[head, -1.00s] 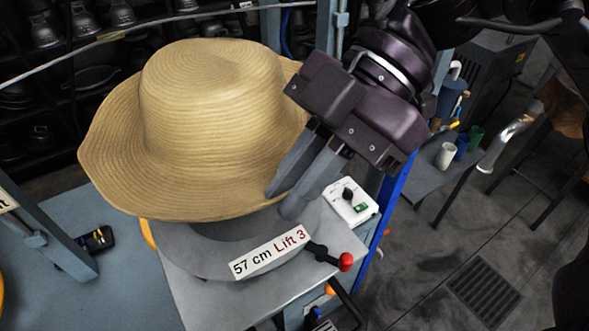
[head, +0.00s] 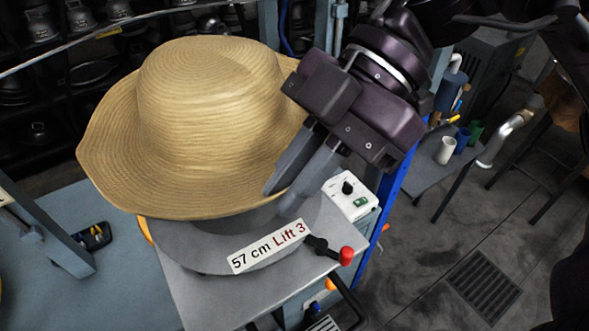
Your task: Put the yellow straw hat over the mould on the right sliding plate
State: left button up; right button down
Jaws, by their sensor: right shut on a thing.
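The yellow straw hat (head: 205,115) is upright in the head view, left of centre, crown up and brim spread. My right gripper (head: 278,200) is shut on the right edge of its brim. Below the hat is the right sliding plate (head: 215,300) with a grey round ring or base (head: 190,255) labelled "57 cm Lift 3". The hat hides the mould, so I cannot tell whether the brim touches it. My left gripper is not in view.
A lever with a red knob (head: 346,256) sticks out at the plate's right. A white control box (head: 350,195) stands behind it. A blue-grey post (head: 45,235) rises at the left. A side table with cups (head: 446,150) is at the right.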

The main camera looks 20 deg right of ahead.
jog(key=shift+a+f+b, duration=0.15)
jog(key=shift+f+b, duration=1.3)
jog(key=shift+f, duration=0.95)
notch_tip(320, 180, down, 4)
jog(key=b, duration=0.3)
jog(key=shift+s, duration=0.1)
jog(key=shift+f, duration=0.2)
dwell(0.5)
